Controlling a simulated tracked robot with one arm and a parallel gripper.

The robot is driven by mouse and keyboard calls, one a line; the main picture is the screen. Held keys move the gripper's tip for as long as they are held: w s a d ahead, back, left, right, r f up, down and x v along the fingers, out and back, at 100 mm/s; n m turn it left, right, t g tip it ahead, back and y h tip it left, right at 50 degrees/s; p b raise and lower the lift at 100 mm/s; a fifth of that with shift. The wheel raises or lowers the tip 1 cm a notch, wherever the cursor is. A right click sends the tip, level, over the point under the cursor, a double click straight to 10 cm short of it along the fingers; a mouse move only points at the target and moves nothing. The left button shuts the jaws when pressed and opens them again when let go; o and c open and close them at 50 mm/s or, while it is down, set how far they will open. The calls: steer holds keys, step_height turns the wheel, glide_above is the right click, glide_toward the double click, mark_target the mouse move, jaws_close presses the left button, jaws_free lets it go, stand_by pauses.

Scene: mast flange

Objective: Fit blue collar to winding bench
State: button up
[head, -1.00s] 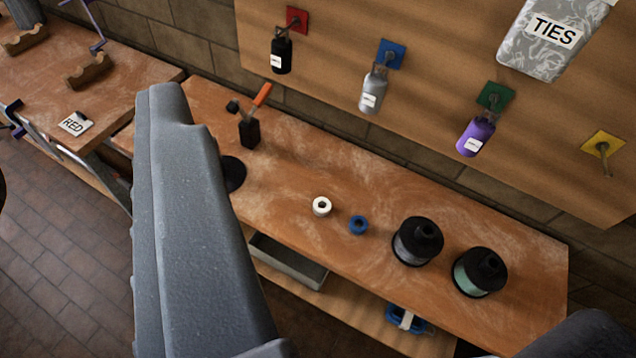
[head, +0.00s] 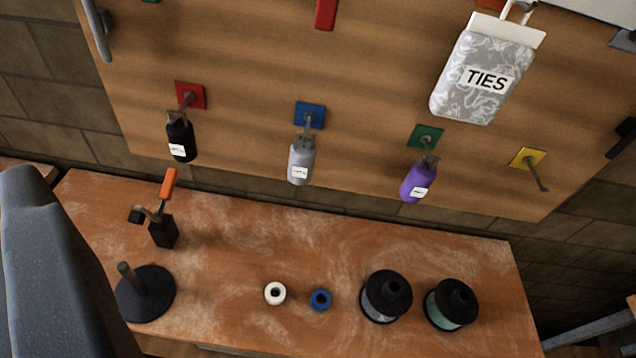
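The blue collar (head: 320,300) is a small ring lying flat on the wooden winding bench (head: 225,235), near the front edge. A white collar (head: 274,293) lies just to its left, apart from it. A black round base with an upright peg (head: 146,290) stands at the bench's left end. A grey part of my arm fills the lower left of the head view. My gripper's fingertips do not show, so its state is hidden.
Two black spools (head: 386,296) (head: 452,303) stand right of the blue collar. An orange-handled tool in a black block (head: 164,229) stands at back left. Bottles hang on the pegboard: black (head: 180,138), grey (head: 301,162), purple (head: 418,182).

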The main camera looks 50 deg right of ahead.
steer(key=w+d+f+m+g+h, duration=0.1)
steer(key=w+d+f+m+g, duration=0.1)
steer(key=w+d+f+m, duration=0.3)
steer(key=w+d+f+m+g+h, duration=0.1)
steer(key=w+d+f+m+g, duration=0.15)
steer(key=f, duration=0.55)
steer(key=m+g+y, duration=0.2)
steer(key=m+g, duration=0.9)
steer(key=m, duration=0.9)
glide_above(318, 302)
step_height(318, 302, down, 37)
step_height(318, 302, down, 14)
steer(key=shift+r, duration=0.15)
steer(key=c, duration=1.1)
